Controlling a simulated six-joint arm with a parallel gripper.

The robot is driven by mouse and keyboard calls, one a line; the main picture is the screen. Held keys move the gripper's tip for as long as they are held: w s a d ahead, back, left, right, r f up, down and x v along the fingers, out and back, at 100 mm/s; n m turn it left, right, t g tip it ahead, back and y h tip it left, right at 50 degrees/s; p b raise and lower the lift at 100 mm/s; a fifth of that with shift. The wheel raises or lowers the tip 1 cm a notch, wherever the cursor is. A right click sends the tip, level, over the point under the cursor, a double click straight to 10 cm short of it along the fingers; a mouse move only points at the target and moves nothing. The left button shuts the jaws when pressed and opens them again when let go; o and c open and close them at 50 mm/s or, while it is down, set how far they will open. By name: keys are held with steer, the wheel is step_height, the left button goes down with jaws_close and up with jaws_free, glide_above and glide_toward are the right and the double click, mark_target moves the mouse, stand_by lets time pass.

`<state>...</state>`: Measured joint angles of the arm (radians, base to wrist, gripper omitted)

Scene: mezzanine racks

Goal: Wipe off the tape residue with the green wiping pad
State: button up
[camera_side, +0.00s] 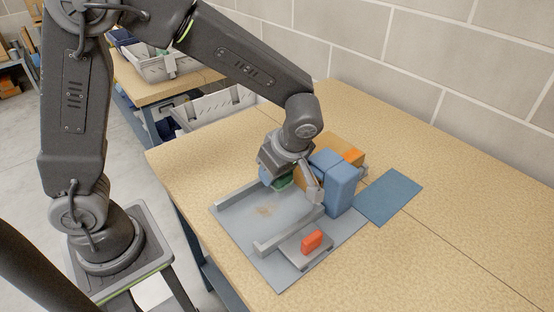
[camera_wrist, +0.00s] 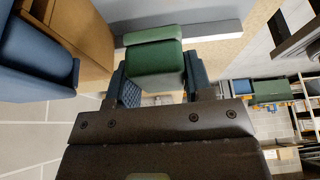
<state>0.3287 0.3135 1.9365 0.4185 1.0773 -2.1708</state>
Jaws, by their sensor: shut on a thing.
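My gripper (camera_side: 284,181) is shut on the green wiping pad (camera_wrist: 155,62), with one finger on each side of it in the wrist view. In the side view only a green edge of the pad shows under my gripper, over the back part of the grey board (camera_side: 235,222). I cannot tell whether the pad touches the board. The tape residue (camera_side: 265,211) is a faint brownish patch on the board, in front of and to the left of the pad. The wrist view does not show the residue.
Raised grey rails (camera_side: 290,231) edge the board. A red block (camera_side: 312,240) sits on a grey plate at the front. A flat blue mat (camera_side: 390,196) lies right; the wooden table (camera_side: 420,250) is clear there.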

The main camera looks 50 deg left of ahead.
mark_target(273, 200)
steer(key=shift+f, duration=3.45)
steer(key=shift+s+f, duration=0.15)
steer(key=shift+s, duration=3.9)
steer(key=shift+w, duration=4)
steer(key=shift+w+r, duration=0.15)
steer(key=shift+r, duration=3.85)
steer(key=shift+f, duration=0.1)
